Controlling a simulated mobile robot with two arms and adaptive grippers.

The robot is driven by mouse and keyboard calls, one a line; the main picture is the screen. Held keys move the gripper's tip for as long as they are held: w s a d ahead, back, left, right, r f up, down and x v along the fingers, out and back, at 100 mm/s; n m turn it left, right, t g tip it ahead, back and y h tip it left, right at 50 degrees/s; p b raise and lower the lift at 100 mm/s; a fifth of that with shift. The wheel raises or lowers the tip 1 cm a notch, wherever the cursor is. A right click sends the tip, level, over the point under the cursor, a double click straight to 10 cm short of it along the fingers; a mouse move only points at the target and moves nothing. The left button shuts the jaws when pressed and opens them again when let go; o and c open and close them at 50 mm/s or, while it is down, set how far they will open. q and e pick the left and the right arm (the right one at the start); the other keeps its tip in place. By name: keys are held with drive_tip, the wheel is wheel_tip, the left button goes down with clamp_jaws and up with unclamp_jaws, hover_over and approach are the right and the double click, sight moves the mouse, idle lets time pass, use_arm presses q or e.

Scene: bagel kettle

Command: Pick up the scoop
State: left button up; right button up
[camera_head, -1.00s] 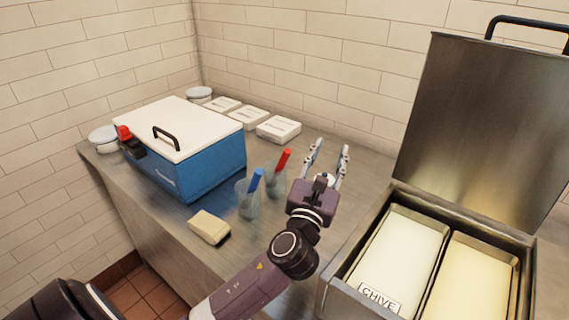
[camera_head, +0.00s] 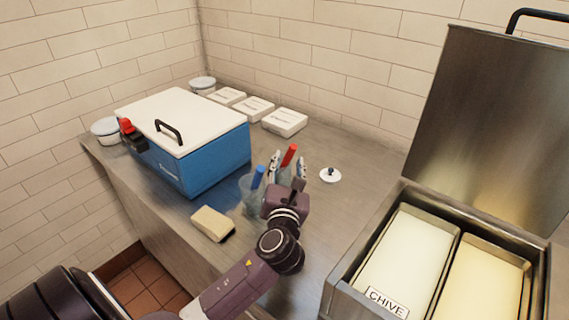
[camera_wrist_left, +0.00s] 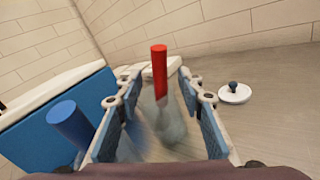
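A red-handled utensil (camera_head: 289,155) stands upright in a clear cup, and a blue-handled one (camera_head: 258,177) stands in another clear cup (camera_head: 251,195) to its left. Their lower ends are hard to make out, so I cannot tell which is the scoop. My left gripper (camera_head: 288,167) is open at the red-handled one. In the left wrist view the gripper (camera_wrist_left: 160,95) has its fingers apart, with the red handle (camera_wrist_left: 159,72) between and beyond them, touching neither visibly. The blue handle (camera_wrist_left: 70,124) is outside the left finger. My right gripper is not in view.
A blue cooler (camera_head: 205,160) with a white lid stands at the left. A cream block (camera_head: 210,223) lies near the counter's front edge. A small white knobbed lid (camera_head: 330,175) lies right of the cups. An open metal bin (camera_head: 338,285) with tubs is at the right.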

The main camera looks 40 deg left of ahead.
sight(289, 158)
use_arm(q)
drive_tip(key=shift+x, duration=1.25)
drive_tip(key=shift+w+a, duration=0.15)
drive_tip(key=shift+w, duration=0.3)
drive_tip(key=c, duration=0.4)
clamp_jaws()
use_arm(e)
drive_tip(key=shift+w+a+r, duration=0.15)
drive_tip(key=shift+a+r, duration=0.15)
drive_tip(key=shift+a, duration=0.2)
use_arm(q)
drive_tip(key=shift+r, duration=0.1)
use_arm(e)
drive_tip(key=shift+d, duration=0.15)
